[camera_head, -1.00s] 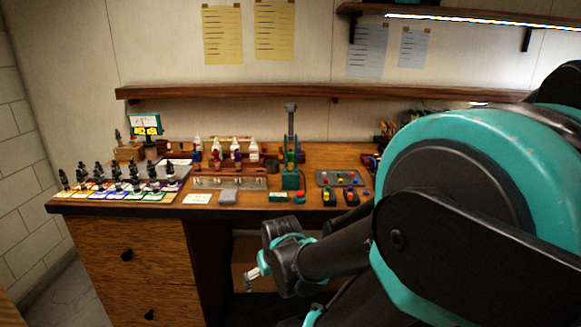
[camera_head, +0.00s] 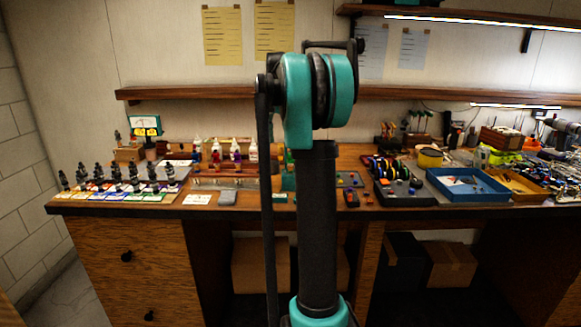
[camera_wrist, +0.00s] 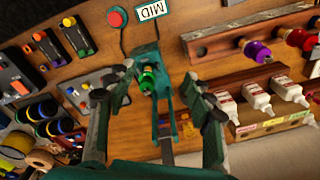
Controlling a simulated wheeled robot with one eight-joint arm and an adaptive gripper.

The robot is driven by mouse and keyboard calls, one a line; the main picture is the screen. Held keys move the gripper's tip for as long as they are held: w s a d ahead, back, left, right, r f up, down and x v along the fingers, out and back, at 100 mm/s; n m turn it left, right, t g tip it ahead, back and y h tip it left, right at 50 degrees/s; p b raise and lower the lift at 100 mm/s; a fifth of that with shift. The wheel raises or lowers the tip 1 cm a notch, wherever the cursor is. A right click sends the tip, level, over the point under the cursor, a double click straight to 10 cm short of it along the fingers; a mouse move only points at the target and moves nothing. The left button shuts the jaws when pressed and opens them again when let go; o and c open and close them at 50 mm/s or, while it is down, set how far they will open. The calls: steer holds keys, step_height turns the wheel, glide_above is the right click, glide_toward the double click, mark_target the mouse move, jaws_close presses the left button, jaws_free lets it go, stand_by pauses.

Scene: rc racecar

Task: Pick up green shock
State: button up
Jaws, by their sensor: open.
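In the wrist view a green cylindrical part (camera_wrist: 148,77), which looks like the green shock, sits in a teal stand (camera_wrist: 165,122) on the bench. My gripper (camera_wrist: 159,76) is open and empty in the wrist view. One finger is on each side of the green part, and neither visibly grips it. I cannot tell the height gap between fingertips and part. In the head view my arm hides the gripper and most of the stand.
Several black shocks (camera_head: 115,176) stand on coloured cards at the bench's left. White bottles (camera_wrist: 257,97) stand in a wooden rack beside the stand. A red button (camera_wrist: 117,17) and a MID card (camera_wrist: 151,9) lie near. A blue tray (camera_head: 468,196) is at right.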

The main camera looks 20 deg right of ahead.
steer(key=w+d+r+m+g, duration=0.1)
steer(key=w+d+r+m, duration=0.2)
steer(key=d+r, duration=0.3)
steer(key=f, duration=1.1)
steer(key=shift+w+f, duration=0.2)
steer(key=shift+f, duration=0.2)
steer(key=shift+w+a+f, duration=0.1)
steer(key=shift+a+f, duration=0.05)
steer(key=shift+f, duration=2.45)
steer(key=shift+c, duration=0.3)
jaws_close()
